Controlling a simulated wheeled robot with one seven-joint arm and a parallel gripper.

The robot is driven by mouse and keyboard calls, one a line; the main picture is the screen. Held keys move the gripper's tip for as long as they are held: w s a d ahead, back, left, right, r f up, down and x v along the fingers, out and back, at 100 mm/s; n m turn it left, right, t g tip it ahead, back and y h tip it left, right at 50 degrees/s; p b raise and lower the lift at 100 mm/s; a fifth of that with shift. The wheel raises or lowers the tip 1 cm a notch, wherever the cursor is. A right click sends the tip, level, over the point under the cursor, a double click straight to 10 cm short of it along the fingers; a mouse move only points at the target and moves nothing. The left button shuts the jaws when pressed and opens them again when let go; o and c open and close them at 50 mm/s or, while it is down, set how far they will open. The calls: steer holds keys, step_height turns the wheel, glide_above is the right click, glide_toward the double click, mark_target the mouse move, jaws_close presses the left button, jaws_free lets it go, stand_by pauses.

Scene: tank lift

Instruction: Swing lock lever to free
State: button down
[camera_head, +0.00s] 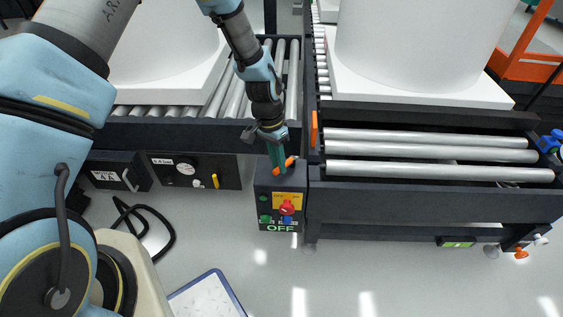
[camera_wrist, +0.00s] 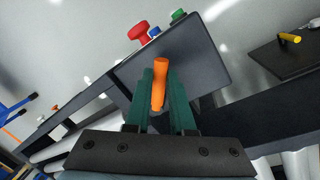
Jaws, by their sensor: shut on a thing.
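The lock lever is an orange handle (camera_wrist: 158,84) on top of a dark control box (camera_wrist: 200,66). In the head view the orange lever (camera_head: 288,162) shows beside my fingertips, at the top of the control box (camera_head: 265,184). My gripper (camera_head: 277,158) reaches down from above. In the wrist view my gripper's green fingers (camera_wrist: 159,90) are on both sides of the lever, shut on it. The lever's lower end and pivot are hidden between the fingers.
The box front carries a red knob (camera_head: 287,208), small green and blue buttons and an "OFF" sign (camera_head: 280,228). Roller conveyors (camera_head: 430,157) with large white tanks stand on both sides. A yellow-handled valve (camera_head: 215,181) is on the left panel. The floor in front is mostly clear.

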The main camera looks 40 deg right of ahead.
steer(key=w+m, duration=0.1)
steer(key=m, duration=0.1)
steer(key=w+m+p, duration=0.1)
steer(key=m, duration=0.1)
steer(key=shift+w+d+m+y, duration=0.1)
steer(key=shift+d+m+y, duration=0.05)
steer(key=shift+m+y, duration=0.2)
steer(key=shift+w+d+m+y+p, duration=0.2)
steer(key=shift+w+m, duration=0.15)
steer(key=shift+m, duration=0.5)
steer(key=shift+w+d+m+y+p, duration=0.15)
steer(key=shift+w+d+m, duration=0.15)
steer(key=shift+m, duration=0.55)
steer(key=shift+w+d+m+y+p, duration=0.1)
steer(key=shift+w+d+m+y, duration=0.2)
steer(key=shift+m, duration=0.55)
steer(key=shift+w+a+t, duration=0.1)
steer(key=shift+w+t, duration=0.05)
steer(key=shift+t, duration=0.15)
steer(key=c, duration=0.8)
jaws_free()
steer(key=shift+o, duration=0.2)
steer(key=shift+r, duration=0.1)
step_height(320, 180, up, 10)
steer(key=w+d, duration=0.1)
steer(key=shift+w+d+r, duration=0.15)
steer(key=shift+w+r, duration=0.05)
steer(key=shift+w, duration=0.05)
